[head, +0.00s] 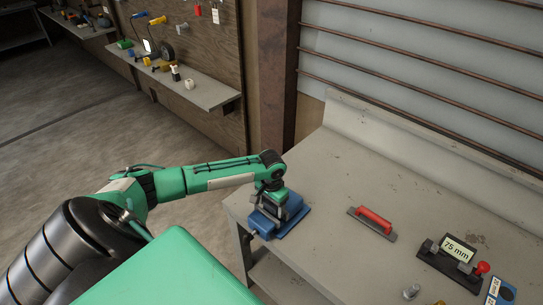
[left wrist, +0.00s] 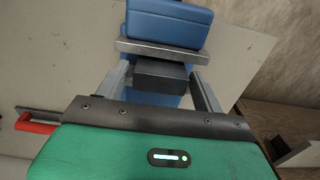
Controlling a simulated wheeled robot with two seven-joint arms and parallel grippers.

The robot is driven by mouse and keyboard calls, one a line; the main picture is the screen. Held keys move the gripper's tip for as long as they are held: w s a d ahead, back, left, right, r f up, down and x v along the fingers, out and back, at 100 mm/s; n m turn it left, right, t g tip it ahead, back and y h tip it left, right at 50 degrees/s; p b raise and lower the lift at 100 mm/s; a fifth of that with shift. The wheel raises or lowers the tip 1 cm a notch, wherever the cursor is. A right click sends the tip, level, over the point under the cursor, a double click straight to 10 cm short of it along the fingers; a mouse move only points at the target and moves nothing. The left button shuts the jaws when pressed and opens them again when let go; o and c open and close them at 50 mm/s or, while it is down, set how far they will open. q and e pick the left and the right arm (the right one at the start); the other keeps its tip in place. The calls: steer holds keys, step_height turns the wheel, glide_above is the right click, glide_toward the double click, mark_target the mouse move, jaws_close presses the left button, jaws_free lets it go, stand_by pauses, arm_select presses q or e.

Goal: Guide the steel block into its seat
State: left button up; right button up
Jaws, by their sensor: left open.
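A dark grey block (left wrist: 161,76), which looks like the steel block, sits at the blue vise (left wrist: 168,24) in the left wrist view, close against a pale steel jaw plate (left wrist: 160,49). My left gripper (left wrist: 162,84) is open, with one finger on each side of the block and a gap visible at each side. In the head view my left gripper (head: 269,186) points down over the vise (head: 291,213) at the workbench's left corner. The gripper and wrist hide most of the block there, and I cannot tell how deep it sits. My right gripper is not in view.
On the workbench (head: 330,240), a red-handled tool (head: 373,221) lies right of the vise. A dark fixture marked 75 mm (head: 455,258) with a red knob stands farther right. The bench between vise and red-handled tool is clear. A wall shelf (head: 200,92) holds small items.

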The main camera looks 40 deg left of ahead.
arm_select(q)
steer(key=shift+r, duration=0.3)
steer(key=shift+o, duration=0.4)
steer(key=o, duration=0.5)
steer(key=shift+f, duration=0.1)
steer(key=shift+c, duration=0.2)
steer(key=shift+o, duration=0.7)
